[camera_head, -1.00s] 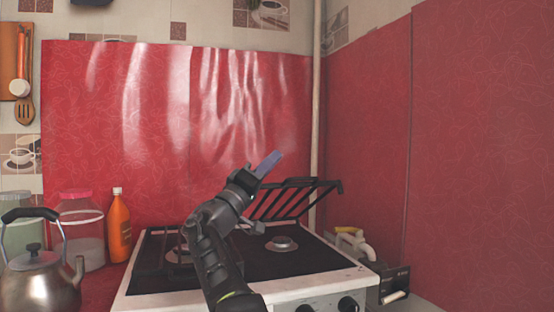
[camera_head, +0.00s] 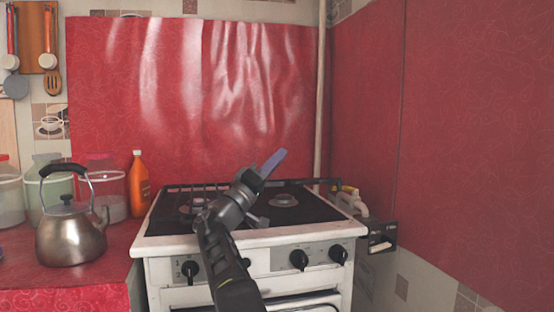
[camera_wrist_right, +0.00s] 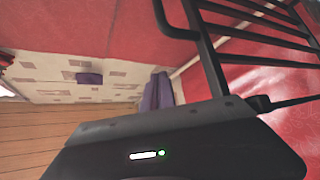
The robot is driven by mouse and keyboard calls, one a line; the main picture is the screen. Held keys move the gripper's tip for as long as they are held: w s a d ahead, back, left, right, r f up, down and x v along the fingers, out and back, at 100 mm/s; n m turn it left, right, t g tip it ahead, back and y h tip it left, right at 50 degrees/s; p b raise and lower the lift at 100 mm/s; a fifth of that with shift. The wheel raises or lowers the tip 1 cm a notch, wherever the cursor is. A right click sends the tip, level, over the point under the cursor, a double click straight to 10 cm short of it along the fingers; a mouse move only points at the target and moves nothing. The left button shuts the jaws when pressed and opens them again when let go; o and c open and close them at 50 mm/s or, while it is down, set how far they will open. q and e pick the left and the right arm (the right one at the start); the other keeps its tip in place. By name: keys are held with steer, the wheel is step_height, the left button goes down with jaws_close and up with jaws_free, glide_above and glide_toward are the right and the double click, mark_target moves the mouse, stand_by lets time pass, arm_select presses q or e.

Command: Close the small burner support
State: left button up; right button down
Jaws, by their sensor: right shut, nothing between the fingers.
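The small burner support (camera_head: 310,182) is a black barred grate at the back right of the stove. In the head view it shows as a thin, nearly edge-on dark bar, so its exact tilt is hard to tell. The small burner (camera_head: 284,200) shows in front with no bars across it. In the right wrist view the support's bars (camera_wrist_right: 207,50) fill the upper right, close to the gripper. My right gripper (camera_head: 271,162), with purple fingers, is shut and empty above the stove, left of the support. Its fingers also show in the wrist view (camera_wrist_right: 157,93). Contact cannot be told.
The white stove (camera_head: 270,237) has black knobs along its front. A kettle (camera_head: 72,238) stands on the red counter at left, near an orange bottle (camera_head: 139,185) and jars. A yellow-handled pipe valve (camera_head: 350,196) is at the stove's right, beside the red wall.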

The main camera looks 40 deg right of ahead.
steer(key=shift+s, duration=0.1)
steer(key=a, duration=1.3)
steer(key=shift+s+f, duration=0.15)
steer(key=shift+f, duration=0.2)
